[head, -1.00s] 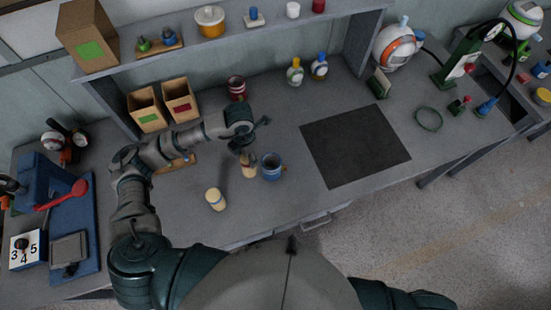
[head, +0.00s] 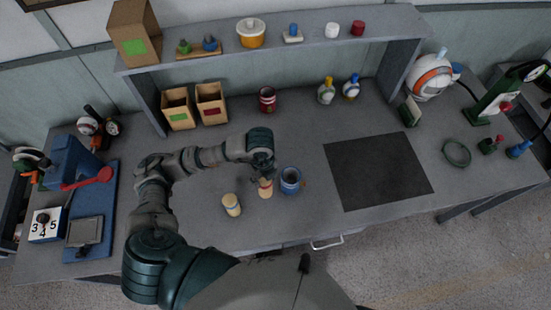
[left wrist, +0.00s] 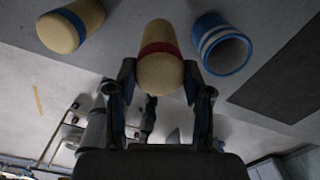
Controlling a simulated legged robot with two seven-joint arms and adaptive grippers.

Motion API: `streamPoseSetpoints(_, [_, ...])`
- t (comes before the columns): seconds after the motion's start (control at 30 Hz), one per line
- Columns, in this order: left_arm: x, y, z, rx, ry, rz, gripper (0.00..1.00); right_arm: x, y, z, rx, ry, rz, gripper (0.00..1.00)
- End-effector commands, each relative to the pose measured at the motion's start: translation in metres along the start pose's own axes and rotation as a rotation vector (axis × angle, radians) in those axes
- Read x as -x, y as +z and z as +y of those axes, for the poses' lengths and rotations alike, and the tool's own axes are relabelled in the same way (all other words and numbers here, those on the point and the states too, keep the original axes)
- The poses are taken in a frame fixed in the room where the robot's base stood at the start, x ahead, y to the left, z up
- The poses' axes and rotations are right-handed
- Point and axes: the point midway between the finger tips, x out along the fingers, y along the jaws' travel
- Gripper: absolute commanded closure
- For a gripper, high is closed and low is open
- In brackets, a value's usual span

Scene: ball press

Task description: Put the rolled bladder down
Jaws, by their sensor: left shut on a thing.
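A tan rolled bladder with a red band (head: 265,190) is upright at the table's front, just left of the blue cup (head: 290,181). My left gripper (head: 266,177) is shut on it from above. In the left wrist view the bladder (left wrist: 158,75) is between the two fingers of my left gripper (left wrist: 158,80). I cannot tell whether its base touches the table. A second tan roll with a blue band (head: 231,205) stands to the left, and it also shows in the left wrist view (left wrist: 70,28). My right gripper is out of view.
A dark mat (head: 378,171) lies right of the cup. Behind are two cardboard boxes (head: 178,108) (head: 211,103), a dark red can (head: 267,100) and a shelf (head: 290,52). A blue press (head: 72,162) stands at the left. The table between mat and boxes is mostly clear.

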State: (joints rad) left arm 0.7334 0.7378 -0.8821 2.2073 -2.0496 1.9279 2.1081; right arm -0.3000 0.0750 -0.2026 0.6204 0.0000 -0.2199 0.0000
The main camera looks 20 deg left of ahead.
Motion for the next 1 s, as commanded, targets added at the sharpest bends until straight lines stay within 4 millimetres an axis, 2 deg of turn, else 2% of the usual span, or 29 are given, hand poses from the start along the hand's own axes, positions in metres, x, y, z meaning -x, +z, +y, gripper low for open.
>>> streamPoseSetpoints(0.17, [-0.002, 0.035, -0.004, 0.009, 0.002, -0.001, 0.96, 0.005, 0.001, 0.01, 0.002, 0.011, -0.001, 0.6])
streamPoseSetpoints(0.3, [-0.006, 0.077, -0.011, 0.009, 0.001, 0.0, 0.96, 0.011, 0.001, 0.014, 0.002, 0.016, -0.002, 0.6])
streamPoseSetpoints(0.5, [-0.011, 0.129, -0.022, 0.005, 0.0, 0.001, 0.96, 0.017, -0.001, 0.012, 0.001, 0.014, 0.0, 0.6])
streamPoseSetpoints(0.6, [-0.013, 0.146, -0.025, 0.002, 0.001, 0.001, 0.96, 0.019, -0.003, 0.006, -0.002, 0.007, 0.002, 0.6])
streamPoseSetpoints(0.77, [-0.015, 0.156, -0.029, -0.002, 0.001, -0.001, 0.96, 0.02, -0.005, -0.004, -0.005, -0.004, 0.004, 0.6])
streamPoseSetpoints(1.0, [-0.045, 0.156, -0.027, -0.002, 0.002, 0.002, 0.96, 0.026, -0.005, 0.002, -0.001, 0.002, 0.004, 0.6])
